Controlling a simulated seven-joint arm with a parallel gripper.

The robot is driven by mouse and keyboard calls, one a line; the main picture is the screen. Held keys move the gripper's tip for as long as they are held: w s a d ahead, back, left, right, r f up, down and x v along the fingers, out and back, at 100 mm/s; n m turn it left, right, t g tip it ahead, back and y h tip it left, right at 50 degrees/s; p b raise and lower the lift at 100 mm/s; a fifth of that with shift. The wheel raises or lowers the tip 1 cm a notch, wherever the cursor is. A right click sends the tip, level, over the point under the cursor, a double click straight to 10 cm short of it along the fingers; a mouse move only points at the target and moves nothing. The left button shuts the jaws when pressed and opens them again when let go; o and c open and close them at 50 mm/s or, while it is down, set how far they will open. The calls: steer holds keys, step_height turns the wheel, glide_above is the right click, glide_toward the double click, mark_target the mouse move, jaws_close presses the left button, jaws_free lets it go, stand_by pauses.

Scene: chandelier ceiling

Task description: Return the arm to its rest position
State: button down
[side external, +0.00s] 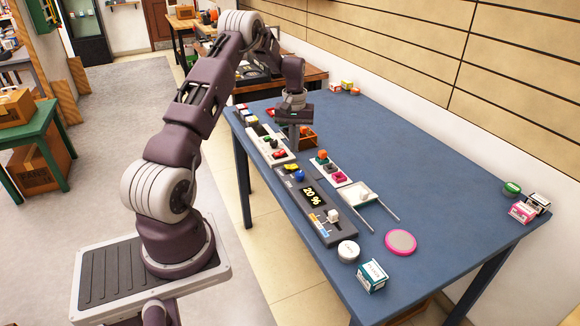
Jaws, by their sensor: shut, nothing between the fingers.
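My gripper (294,131) points down over the far left part of the blue table (400,140). Its fingers are small in this view and read as shut, with nothing seen between them. It is just above or beside an orange-brown open box (307,137) and a white panel with coloured parts (270,147); I cannot tell whether it touches either. My arm reaches from its pedestal at the lower left, up and over to the table.
A dark panel with a "20 %" display (312,197) lies along the near edge. A white tray with rods (357,194), a pink disc (400,242), a round white tin (348,251) and small boxes (372,276) stand nearby. The table's right middle is clear.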

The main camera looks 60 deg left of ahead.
steer(key=shift+r, duration=0.85)
